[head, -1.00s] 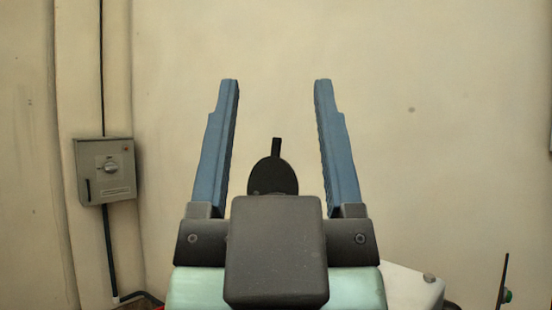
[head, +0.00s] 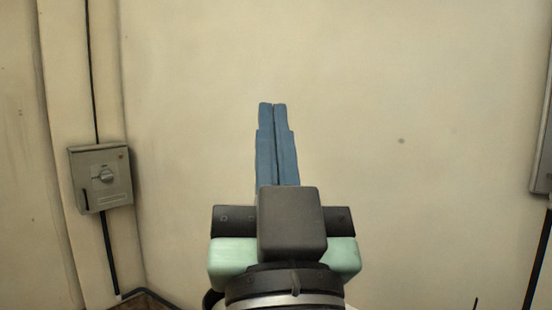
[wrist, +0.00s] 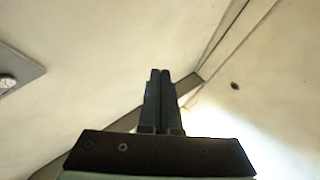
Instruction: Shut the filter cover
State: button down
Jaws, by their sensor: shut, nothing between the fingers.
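My gripper (head: 272,106) is shut and empty in the head view, its two blue fingers together and pointing away from me toward the bare wall. In the wrist view the fingers (wrist: 160,73) also show closed, with nothing between them. I cannot see the filter cover in either view now. My gripper and arm block the lower middle of the head view, so what lies behind them is hidden.
A grey switch box (head: 101,177) with a dial hangs on the left wall. Another grey box (head: 543,130) is cut off at the right edge, a dark cable below it. A pale wall (head: 400,70) fills the background. The space around the fingers looks clear.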

jog(key=w+d+f+m+g+y+p, duration=0.1)
jog(key=w+d+f+m+g+p, duration=0.2)
jog(key=w+p, duration=0.4)
jog(key=w+d+f+m+g+y+p, duration=0.25)
jog(key=w+g+p, duration=0.2)
jog(key=p, duration=0.35)
jog(key=s+d+f+m+g+y+p, duration=0.4)
jog(key=f+m+p, duration=0.45)
jog(key=p, duration=0.75)
jog(key=w+a+t+h+p, duration=0.1)
jog(key=w+a+p, duration=0.2)
jog(key=w+a, duration=0.2)
jog(key=shift+a+r, duration=0.45)
jog(key=shift+a, duration=0.9)
jog(key=shift+a+f+t+b, duration=0.15)
jog(key=shift+t+b, duration=0.2)
jog(key=shift+b, duration=0.45)
